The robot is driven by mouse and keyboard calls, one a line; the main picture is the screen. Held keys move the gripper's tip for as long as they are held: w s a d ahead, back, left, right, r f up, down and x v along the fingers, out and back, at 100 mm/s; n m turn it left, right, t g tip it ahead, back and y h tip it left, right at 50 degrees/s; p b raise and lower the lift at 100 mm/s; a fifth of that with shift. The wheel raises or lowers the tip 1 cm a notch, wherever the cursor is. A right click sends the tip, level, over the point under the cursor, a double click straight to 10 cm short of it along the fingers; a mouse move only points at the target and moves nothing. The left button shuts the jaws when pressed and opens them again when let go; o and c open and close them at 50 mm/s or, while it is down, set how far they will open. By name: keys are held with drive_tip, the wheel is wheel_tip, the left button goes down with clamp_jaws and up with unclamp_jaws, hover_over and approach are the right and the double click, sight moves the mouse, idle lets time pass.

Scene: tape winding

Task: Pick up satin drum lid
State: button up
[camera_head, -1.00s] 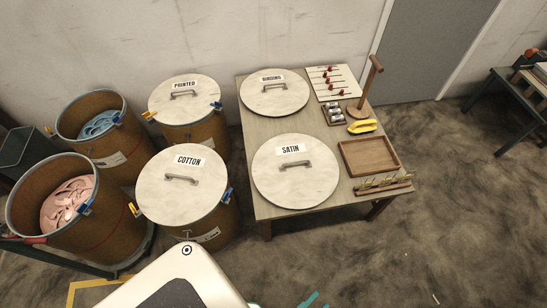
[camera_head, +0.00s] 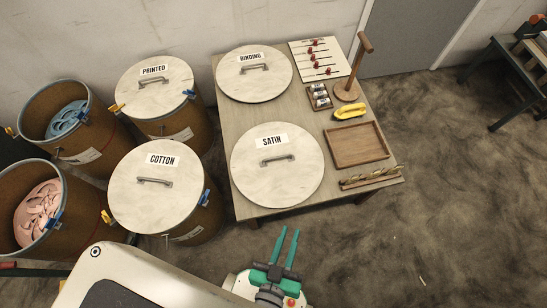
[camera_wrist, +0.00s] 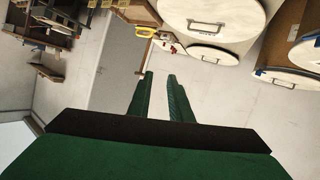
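The satin drum lid (camera_head: 291,185) is a round, pale disc with a grey bar handle and a label reading SATIN. It lies flat on the front left of the wooden table. My gripper (camera_head: 287,235) has green fingers and is below the table's front edge in the head view, apart from the lid. The fingers are parted with nothing between them. In the wrist view my gripper (camera_wrist: 158,75) points toward the wall and door, with a gap between the fingers. A pale lid with a handle shows at the top of that view, its label not readable.
The binding lid (camera_head: 271,83) lies behind on the table. A wooden tray (camera_head: 384,142), yellow tool (camera_head: 350,112), wooden stand (camera_head: 348,91) and rack (camera_head: 370,178) fill the right side. Drums with the cotton lid (camera_head: 127,188) and printed lid (camera_head: 132,82) stand left.

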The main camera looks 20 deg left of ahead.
sight(277, 157)
drive_tip(key=w+a+f+n+g, duration=0.2)
drive_tip(key=w+a+f+n, duration=0.1)
drive_tip(key=w+f+n, duration=0.1)
drive_tip(key=w+a+f+n+g, duration=0.1)
drive_tip(key=w+a+f+n, duration=0.2)
drive_tip(key=w+f, duration=0.3)
drive_tip(key=w+a+f+n+g, duration=0.2)
drive_tip(key=w+f+n, duration=0.3)
drive_tip(key=f, duration=0.3)
drive_tip(key=shift+w+a+f+g+y, duration=0.2)
drive_tip(key=shift+w+a+g+y, duration=0.1)
drive_tip(key=shift+a, duration=0.3)
drive_tip(key=w+a+n, duration=0.1)
drive_tip(key=w, duration=0.1)
drive_tip(key=w+a+n+g, duration=0.1)
drive_tip(key=w+n, duration=0.1)
drive_tip(key=w+a+n+h, duration=0.1)
drive_tip(key=w, duration=0.1)
drive_tip(key=shift+w+a+f+n+g, duration=0.1)
drive_tip(key=shift+a+f+n+g, duration=0.1)
drive_tip(key=shift+f+n+g, duration=0.15)
drive_tip(key=w+a+r+n+g+h, duration=0.3)
drive_tip(key=w+a+r+n, duration=0.2)
drive_tip(key=w, duration=0.2)
drive_tip(key=shift+t, duration=0.25)
drive_tip(key=x, duration=1)
drive_tip(key=shift+w+a+f, duration=0.1)
drive_tip(key=shift+f, duration=0.25)
drive_tip(key=c, duration=0.3)
clamp_jaws()
